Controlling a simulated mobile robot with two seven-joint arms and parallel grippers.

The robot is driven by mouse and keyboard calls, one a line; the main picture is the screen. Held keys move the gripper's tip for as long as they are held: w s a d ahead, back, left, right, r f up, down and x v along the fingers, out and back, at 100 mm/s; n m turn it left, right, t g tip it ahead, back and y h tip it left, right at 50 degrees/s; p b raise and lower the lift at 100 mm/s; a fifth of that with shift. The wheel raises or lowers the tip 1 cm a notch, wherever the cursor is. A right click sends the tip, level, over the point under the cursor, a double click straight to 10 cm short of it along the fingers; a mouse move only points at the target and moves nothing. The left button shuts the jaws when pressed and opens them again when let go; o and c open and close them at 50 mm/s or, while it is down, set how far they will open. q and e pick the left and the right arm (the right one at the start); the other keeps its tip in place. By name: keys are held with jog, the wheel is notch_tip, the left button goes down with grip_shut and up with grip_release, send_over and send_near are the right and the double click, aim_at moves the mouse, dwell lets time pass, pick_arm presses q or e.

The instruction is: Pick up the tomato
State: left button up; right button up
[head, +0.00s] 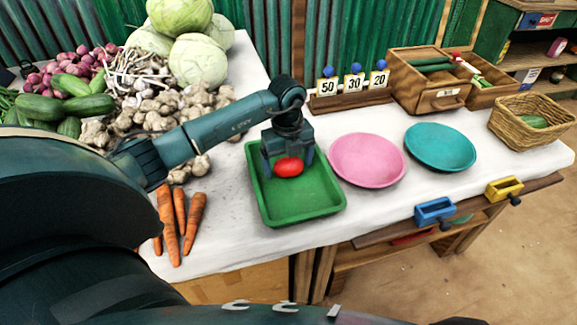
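A red tomato (289,167) is at the back part of the green tray (318,207). My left gripper (288,162) points down over the tray, with its two fingers spread on either side of the tomato. A slim gap seems to show between the left-hand finger and the tomato; the other finger looks very close to it. Whether the tomato rests on the tray floor is hard to tell. My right gripper is not in view.
A pink plate (367,160) and a teal plate (440,147) lie right of the tray. Carrots (194,218) lie to its left, near garlic (155,115). Number cards (354,86) stand behind. A wicker basket (532,122) is at the far right.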

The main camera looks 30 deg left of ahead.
pick_arm(q)
jog(key=c, duration=0.9)
jog(key=shift+r, duration=0.1)
jog(key=shift+c, duration=0.2)
